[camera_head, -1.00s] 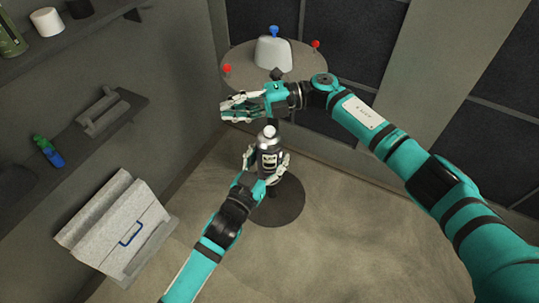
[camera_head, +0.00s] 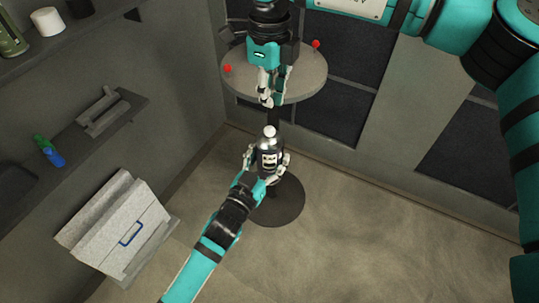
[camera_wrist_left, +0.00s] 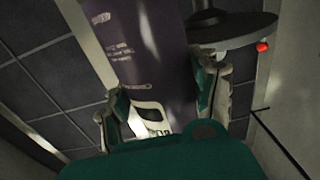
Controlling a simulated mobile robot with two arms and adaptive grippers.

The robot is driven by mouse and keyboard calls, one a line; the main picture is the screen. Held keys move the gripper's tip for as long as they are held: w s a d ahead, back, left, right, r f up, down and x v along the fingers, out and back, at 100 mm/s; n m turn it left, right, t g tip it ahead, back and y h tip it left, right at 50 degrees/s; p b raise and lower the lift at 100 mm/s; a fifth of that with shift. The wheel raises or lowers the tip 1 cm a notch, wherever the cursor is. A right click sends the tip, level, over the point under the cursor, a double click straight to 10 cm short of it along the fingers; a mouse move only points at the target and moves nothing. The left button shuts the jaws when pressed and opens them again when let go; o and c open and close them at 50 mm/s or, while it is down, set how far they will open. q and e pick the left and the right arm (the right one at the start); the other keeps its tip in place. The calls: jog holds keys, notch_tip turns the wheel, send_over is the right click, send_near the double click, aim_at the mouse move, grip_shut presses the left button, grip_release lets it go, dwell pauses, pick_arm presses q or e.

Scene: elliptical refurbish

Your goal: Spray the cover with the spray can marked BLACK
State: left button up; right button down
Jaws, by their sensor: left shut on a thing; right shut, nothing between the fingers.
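A dark spray can (camera_head: 269,158) with a pale cap stands upright in my left gripper (camera_head: 266,165), in front of the round table's post. In the left wrist view the can (camera_wrist_left: 145,50) fills the space between the fingers; its label is too blurred to read fully. My right gripper (camera_head: 267,100) is shut and empty, pointing down just above the can, at the front edge of the round table (camera_head: 308,85). The cover, the pale rounded piece seen on the table earlier, is hidden behind my right gripper and wrist.
Red-knobbed pins (camera_head: 227,69) and (camera_head: 316,44) stand on the table. A pale box with a blue handle (camera_head: 130,234) is at lower left. Wall shelves at left hold a white cup (camera_head: 47,21) and a green-blue item (camera_head: 48,151). The floor at right is clear.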

aim_at(270, 129)
jog(key=shift+f, duration=2.5)
jog(key=shift+f, duration=0.3)
jog(key=shift+f, duration=1.2)
jog(key=shift+r, duration=2.6)
notch_tip(270, 129, up, 12)
jog(key=shift+a+f, duration=0.1)
